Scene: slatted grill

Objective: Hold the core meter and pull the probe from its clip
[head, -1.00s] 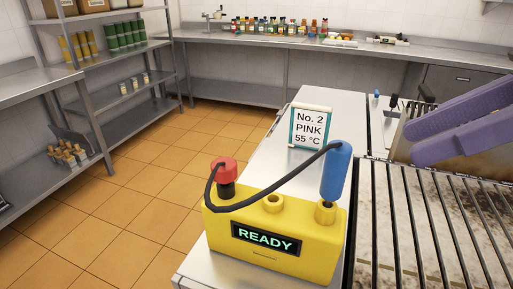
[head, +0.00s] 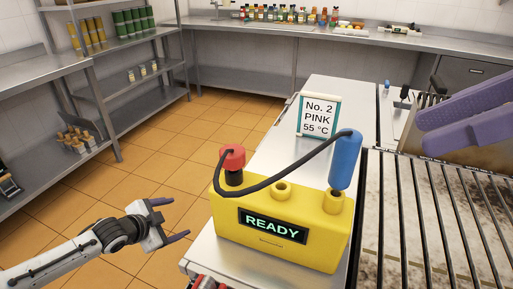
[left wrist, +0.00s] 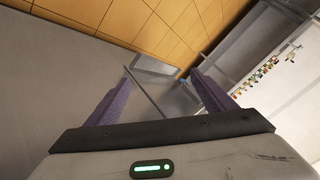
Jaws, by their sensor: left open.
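The core meter (head: 275,228) is a yellow box on the steel counter, its dark screen reading "READY". The probe's blue handle (head: 345,160) stands upright in the yellow clip (head: 335,201) at the meter's right end. A black cable (head: 285,176) loops from the probe to a red plug (head: 232,160) on the left. My left gripper (head: 180,217) is open and empty, left of the meter and apart from it. In the left wrist view its purple fingers (left wrist: 163,95) are spread with nothing between them. My right gripper's purple fingers (head: 420,133) reach in at the right, apart from the probe; their gap is unclear.
A sign (head: 319,116) reading "No. 2 PINK 55 °C" stands behind the meter. The slatted grill (head: 435,215) lies to the right. Steel shelves (head: 130,75) stand at the left. Bottles (head: 285,13) line the back counter. Open tiled floor lies left of the counter.

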